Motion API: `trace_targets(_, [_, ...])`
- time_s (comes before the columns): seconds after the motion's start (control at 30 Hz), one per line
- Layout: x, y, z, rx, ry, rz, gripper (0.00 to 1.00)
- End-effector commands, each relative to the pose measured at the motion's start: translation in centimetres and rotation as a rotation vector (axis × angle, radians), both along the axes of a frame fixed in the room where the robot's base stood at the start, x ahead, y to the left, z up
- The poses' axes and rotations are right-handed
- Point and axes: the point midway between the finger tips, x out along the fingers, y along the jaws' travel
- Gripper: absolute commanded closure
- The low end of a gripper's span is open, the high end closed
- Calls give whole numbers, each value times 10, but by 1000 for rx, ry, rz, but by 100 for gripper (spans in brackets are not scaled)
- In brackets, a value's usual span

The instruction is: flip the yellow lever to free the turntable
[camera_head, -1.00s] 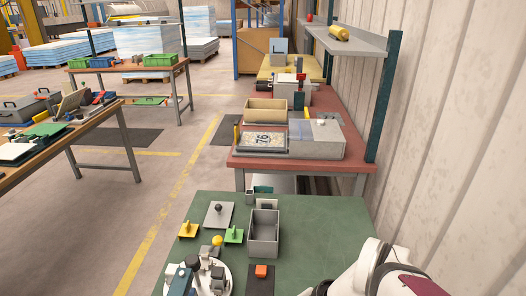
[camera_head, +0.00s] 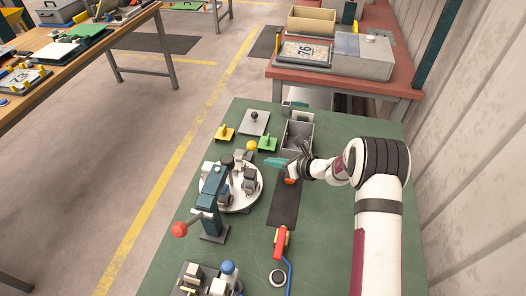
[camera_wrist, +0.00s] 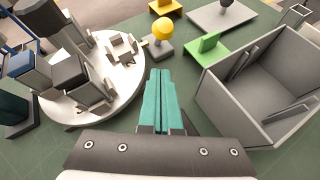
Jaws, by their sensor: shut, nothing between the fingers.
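The yellow lever, with a round yellow knob (camera_head: 252,146) on a small grey base, stands at the far edge of the turntable. In the wrist view its knob (camera_wrist: 163,28) is ahead of my fingertips, with a pin pointing left toward the turntable. The turntable is a white round plate (camera_head: 236,205) carrying grey fixtures; it also shows in the wrist view (camera_wrist: 130,82). My gripper (camera_head: 268,162) is shut and empty, its teal fingers (camera_wrist: 160,74) side by side. It is above the table, right of the turntable and short of the lever, apart from it.
A grey open bin (camera_wrist: 252,92) stands to the right of my gripper. A green bracket (camera_head: 268,143), a yellow bracket (camera_head: 224,133) and a grey plate with a black knob (camera_head: 254,122) lie beyond. A teal post clamp with a red ball (camera_head: 179,230) stands at the turntable's near left.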

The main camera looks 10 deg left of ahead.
Motion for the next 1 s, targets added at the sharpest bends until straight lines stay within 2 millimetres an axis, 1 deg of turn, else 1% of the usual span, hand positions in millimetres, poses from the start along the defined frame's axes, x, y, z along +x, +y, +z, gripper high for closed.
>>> trace_targets(0.03, [3, 9, -5, 1, 0, 3, 100])
trace_targets(0.1, [11, 19, 0, 0, -2, 2, 100])
trace_targets(0.3, [22, 35, 6, 0, -3, 1, 100])
trace_targets(0.77, [24, 38, 7, -4, -1, 0, 100])
trace_targets(1.0, [24, 41, 11, -54, -1, 2, 100])
